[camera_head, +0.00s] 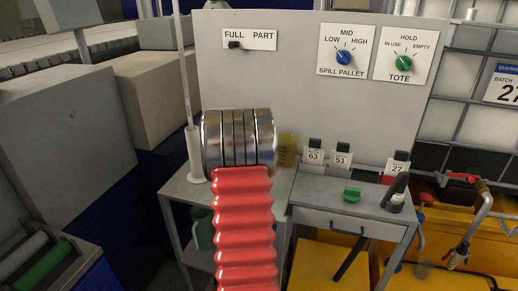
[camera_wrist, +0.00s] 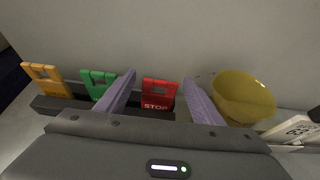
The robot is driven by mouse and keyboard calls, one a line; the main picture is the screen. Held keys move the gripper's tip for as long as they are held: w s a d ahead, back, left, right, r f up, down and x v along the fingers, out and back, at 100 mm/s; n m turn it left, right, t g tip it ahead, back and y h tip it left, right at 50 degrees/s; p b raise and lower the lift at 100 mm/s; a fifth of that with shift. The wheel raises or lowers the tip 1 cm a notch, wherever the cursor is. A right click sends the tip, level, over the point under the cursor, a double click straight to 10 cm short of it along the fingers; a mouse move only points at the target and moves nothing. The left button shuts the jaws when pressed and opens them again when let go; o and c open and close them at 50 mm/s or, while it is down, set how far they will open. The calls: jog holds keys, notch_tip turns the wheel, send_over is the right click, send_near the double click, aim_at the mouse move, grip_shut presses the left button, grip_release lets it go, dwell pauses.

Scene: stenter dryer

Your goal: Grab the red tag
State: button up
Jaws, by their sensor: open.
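The red tag (camera_wrist: 158,94), marked STOP, stands upright in a dark holder (camera_wrist: 58,108) against a grey panel in the wrist view. My gripper (camera_wrist: 159,80) is open, with one purple finger on each side of the red tag. The left finger lies between the red tag and a green tag (camera_wrist: 97,85). I see no finger pressed on the red tag, and its lower edge is near my gripper's body. In the head view my own arm hides the tags and the gripper.
An orange tag (camera_wrist: 46,78) stands at the holder's left end. A yellow cup (camera_wrist: 243,97) is close to the right finger. Label cards (camera_head: 313,156), a green object (camera_head: 352,194) and a dark bottle (camera_head: 396,195) are on the grey table (camera_head: 325,207).

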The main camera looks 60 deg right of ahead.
dwell(0.4)
jog(key=c, duration=1.1)
